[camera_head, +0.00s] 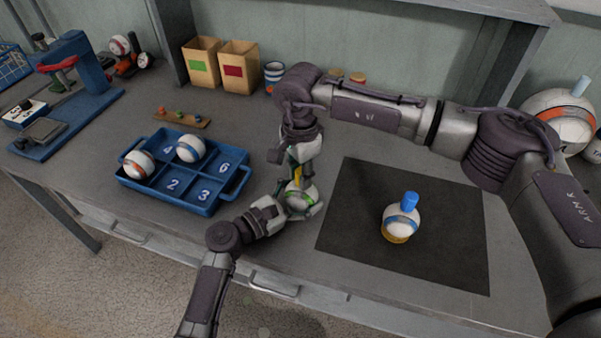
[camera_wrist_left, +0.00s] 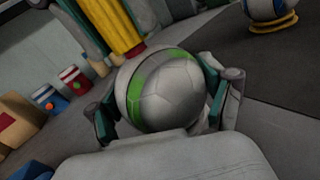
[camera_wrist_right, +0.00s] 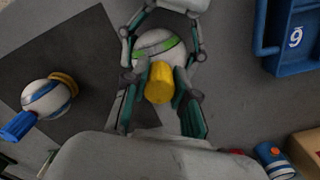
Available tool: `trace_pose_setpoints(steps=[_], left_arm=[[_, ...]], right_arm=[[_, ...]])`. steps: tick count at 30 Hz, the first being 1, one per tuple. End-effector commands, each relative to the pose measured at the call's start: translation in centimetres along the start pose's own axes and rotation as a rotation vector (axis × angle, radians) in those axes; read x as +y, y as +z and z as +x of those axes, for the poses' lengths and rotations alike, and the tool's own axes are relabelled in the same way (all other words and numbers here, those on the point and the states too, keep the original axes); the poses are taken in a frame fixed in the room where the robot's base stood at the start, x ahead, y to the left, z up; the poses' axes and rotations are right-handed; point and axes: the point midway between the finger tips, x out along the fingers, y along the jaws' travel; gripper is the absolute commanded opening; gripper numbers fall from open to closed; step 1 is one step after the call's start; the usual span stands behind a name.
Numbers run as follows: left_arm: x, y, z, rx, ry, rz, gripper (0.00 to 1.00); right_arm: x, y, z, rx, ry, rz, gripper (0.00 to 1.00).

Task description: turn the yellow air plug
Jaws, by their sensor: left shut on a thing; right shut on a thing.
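The white ball with a green stripe (camera_head: 299,197) is held between the fingers of my left gripper (camera_head: 301,205), above the table. The left wrist view shows the ball (camera_wrist_left: 172,90) with a finger on each side. The yellow air plug (camera_head: 298,174) sticks up from the top of the ball. My right gripper (camera_head: 299,168) points down from above and is shut on the yellow plug, which also shows in the right wrist view (camera_wrist_right: 160,83). The plug's foot in the ball is partly hidden.
A blue tray (camera_head: 195,208) with numbered compartments and two balls stands left of my grippers. A ball with a blue plug (camera_head: 402,216) stands on a yellow ring on the dark mat (camera_head: 350,200). Cardboard boxes (camera_head: 239,67) and a blue press (camera_head: 75,80) are at the back.

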Motion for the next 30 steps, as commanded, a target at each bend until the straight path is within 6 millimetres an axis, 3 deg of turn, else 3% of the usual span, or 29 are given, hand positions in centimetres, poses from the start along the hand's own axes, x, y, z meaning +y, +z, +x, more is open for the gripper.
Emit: trace_pose_setpoints(steps=[30], left_arm=[[-0.07,-0.45,-0.12,0.010,0.000,-0.002,0.45]], right_arm=[[-0.37,-0.02,-0.27,-0.004,-0.001,0.963,0.00]])
